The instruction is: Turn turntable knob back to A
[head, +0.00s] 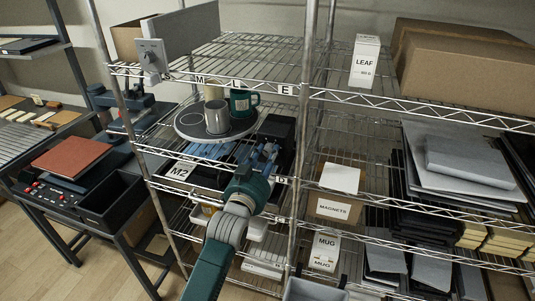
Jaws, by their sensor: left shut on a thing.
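The round grey turntable (184,127) sits on the wire shelf, left of the middle. It carries a grey mug (217,118), a green mug (240,103) and a cream mug (213,92) behind. My left gripper (264,155) reaches up from below to the turntable's front right. Its fingers are shut at the spot of the turntable knob, which they and the arm hide. I cannot read the knob's setting or the letter A. My right gripper is not in view.
A dark tray labelled M2 (180,172) lies below the turntable, left of my arm. A black box (277,130) stands close to my gripper. Shelf posts (300,150) rise just right.

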